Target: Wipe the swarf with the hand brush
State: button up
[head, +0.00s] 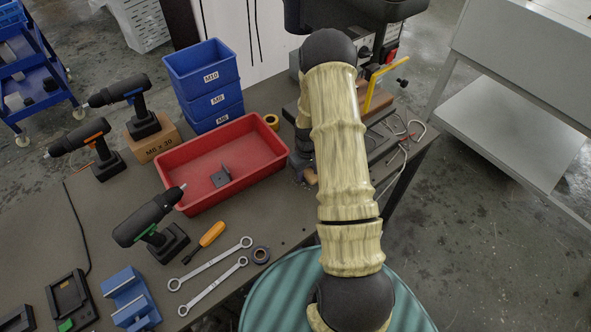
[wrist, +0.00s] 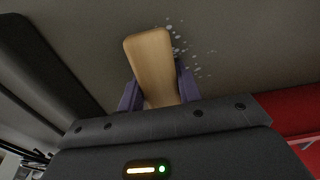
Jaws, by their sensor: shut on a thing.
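My gripper (wrist: 158,88) is shut on the hand brush (wrist: 150,55), with its two purple fingers on either side of the pale wooden body. In the wrist view the wood points up and away over the grey table. No bristles show there. The swarf (wrist: 182,48) is a scatter of small silvery specks on the table, just right of the brush's far end. In the head view my arm hides most of the gripper, and a bit of the brush's wood (head: 310,177) shows beside the arm. I cannot tell whether the brush touches the table.
A red tray (head: 178,166) with a small dark bracket stands left of my gripper. Blue bins (head: 203,76), drills (head: 148,222), wrenches (head: 212,291) and a screwdriver (head: 208,238) lie further left. A machine with a yellow handle (head: 376,82) stands behind my arm. Cables (head: 408,135) lie to the right.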

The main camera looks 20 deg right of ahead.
notch_tip(320, 180, up, 2)
jog(key=shift+w+r+p, duration=0.1)
jog(key=shift+w+p, duration=0.05)
jog(key=shift+p, duration=0.15)
jog(key=shift+r+p, duration=0.55)
jog(key=shift+r, duration=0.25)
jog(key=shift+r+p, duration=0.5)
jog(key=shift+r, duration=0.15)
jog(key=shift+s+r+p, duration=0.2)
jog(key=shift+r+p, duration=0.55)
jog(key=shift+r, duration=0.8)
